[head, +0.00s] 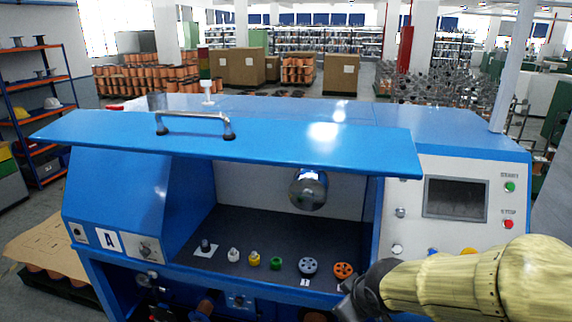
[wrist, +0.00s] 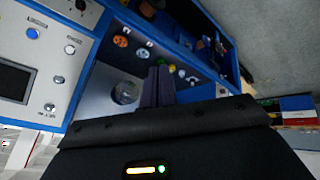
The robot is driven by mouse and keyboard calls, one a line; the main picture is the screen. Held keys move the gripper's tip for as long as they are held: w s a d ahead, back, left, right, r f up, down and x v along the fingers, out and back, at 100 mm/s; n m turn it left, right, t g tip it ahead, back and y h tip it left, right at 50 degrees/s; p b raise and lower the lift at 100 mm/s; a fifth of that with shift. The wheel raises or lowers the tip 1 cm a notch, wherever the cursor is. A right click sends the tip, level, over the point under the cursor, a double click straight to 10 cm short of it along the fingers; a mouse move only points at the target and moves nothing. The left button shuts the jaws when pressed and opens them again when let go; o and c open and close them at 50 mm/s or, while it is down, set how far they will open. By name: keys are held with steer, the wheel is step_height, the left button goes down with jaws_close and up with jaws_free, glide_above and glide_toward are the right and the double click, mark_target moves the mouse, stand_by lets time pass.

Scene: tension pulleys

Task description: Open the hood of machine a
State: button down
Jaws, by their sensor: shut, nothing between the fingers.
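Machine A is a blue machine (head: 150,195) with a white "A" label (head: 108,242) at its lower left front. Its hood (head: 290,140) is a wide blue panel with a metal handle (head: 195,117). The hood stands raised and roughly level, and the dark work bay (head: 230,225) below it is exposed. My gripper (head: 345,285) is at the bay's lower right front, below and apart from the hood and handle. In the wrist view my gripper's fingers (wrist: 158,85) are together and empty, with the bay behind them. I cannot make out the hood in the wrist view.
Several small pulleys and parts, including an orange wheel (head: 343,270) and a grey wheel (head: 308,266), lie along the bay's front. A metal cylinder (head: 308,188) sticks out of the back wall. A control panel (head: 455,197) with a screen and buttons is at the right.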

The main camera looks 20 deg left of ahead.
steer(key=s+d+f+m+g+h+b, duration=0.1)
steer(key=s+d+f+m+b, duration=0.2)
steer(key=d+f+m, duration=0.3)
steer(key=s+d+f+m+g+h+b, duration=0.1)
steer(key=s+d+f+m+b, duration=0.3)
steer(key=d+f, duration=0.4)
steer(key=d+m+h, duration=0.1)
steer(key=d, duration=0.3)
steer(key=shift+s+d+f+m+g, duration=0.3)
steer(key=shift+d+m+g, duration=0.1)
steer(key=shift+a, duration=0.1)
